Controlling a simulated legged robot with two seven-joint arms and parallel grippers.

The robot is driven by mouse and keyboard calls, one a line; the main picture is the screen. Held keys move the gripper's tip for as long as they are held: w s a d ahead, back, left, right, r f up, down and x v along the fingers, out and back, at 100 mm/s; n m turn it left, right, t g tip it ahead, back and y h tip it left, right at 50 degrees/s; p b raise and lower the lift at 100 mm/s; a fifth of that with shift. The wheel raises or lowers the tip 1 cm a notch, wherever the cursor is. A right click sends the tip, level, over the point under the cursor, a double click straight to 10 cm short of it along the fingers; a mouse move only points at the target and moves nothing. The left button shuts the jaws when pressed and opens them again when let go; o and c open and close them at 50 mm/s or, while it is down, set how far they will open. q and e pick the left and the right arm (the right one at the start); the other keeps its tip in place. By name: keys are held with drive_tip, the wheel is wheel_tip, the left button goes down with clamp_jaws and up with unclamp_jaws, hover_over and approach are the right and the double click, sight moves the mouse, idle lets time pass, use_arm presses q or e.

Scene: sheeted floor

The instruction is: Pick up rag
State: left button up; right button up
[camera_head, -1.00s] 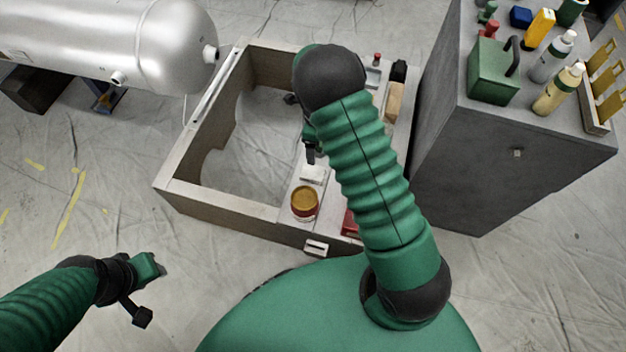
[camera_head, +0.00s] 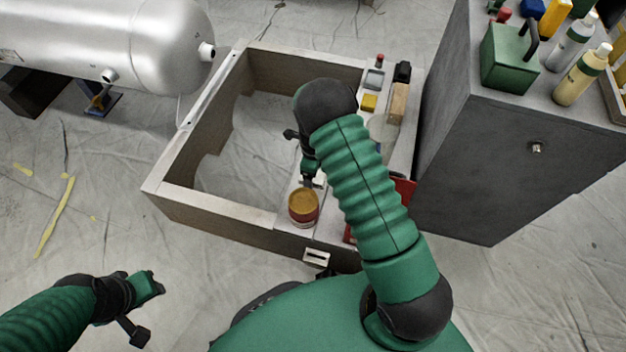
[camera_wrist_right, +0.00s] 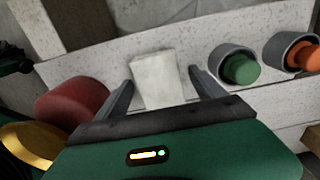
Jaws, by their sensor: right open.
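The rag (camera_wrist_right: 156,76) is a pale, folded, roughly rectangular piece on the speckled light shelf in the right wrist view. My right gripper (camera_wrist_right: 159,84) is open, with one finger on each side of the rag and gaps visible between. In the head view my right gripper (camera_head: 311,182) points down over the shelf behind the red and yellow tin, and it mostly hides the rag. My left gripper (camera_head: 150,288) is at the lower left, above the floor and far from the rag; its finger opening is not clear.
The red tin with a yellow lid (camera_head: 303,205) stands close to my right gripper. Green (camera_wrist_right: 240,68) and orange (camera_wrist_right: 303,54) pieces sit in grey cups right of the rag. A dark cabinet (camera_head: 490,150) stands right.

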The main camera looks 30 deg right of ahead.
drive_tip(key=shift+r, duration=0.15)
drive_tip(key=c, duration=1.5)
wheel_tip(320, 180, up, 10)
drive_tip(key=p, duration=0.5)
drive_tip(key=shift+p, duration=0.35)
